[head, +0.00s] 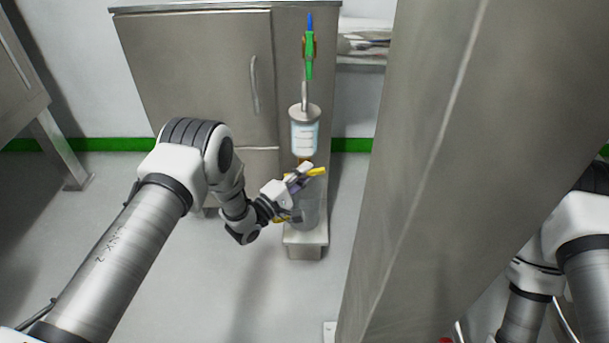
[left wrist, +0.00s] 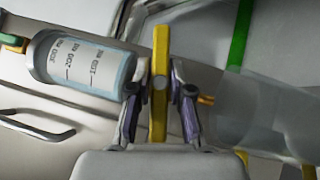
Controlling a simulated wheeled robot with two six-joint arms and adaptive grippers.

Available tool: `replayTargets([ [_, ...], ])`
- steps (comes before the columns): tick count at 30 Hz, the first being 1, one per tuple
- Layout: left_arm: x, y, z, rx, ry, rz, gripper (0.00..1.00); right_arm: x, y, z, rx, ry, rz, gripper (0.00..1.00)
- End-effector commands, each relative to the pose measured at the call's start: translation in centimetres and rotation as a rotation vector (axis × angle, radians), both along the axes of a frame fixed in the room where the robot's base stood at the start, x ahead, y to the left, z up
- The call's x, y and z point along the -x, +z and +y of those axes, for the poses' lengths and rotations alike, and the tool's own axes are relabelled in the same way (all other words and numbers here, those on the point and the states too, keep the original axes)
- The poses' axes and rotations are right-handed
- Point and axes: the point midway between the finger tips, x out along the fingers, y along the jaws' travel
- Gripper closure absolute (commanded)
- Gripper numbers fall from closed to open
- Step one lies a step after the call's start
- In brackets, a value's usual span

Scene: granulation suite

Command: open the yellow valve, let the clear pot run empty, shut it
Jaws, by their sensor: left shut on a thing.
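The clear pot (head: 304,137) hangs upright on a pipe in front of the steel cabinet. It has scale marks and a pale blue content; I cannot read the level exactly. The yellow valve handle (head: 317,171) is just below it and lies crosswise to the pot's axis. In the left wrist view the yellow handle (left wrist: 159,60) stands between the two fingers, with the clear pot (left wrist: 88,64) to its left. My left gripper (head: 300,178) is shut on the handle. My right gripper is out of view; only my right arm shows at the right edge.
A translucent vessel (head: 306,205) stands below the valve on a small steel stand (head: 305,240). A large grey metal face (head: 440,170) blocks much of the right.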

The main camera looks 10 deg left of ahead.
Motion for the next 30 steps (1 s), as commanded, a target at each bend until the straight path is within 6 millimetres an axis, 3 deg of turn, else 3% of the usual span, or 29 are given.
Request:
replayTargets([
  [18, 0.1, -0.3, -0.1, 0.568, -0.001, -0.114, 1.00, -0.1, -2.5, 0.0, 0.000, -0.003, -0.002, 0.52],
  [30, 0.1, 0.0, -0.1, 0.933, 0.000, -0.189, 1.00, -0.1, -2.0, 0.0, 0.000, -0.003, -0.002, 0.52],
])
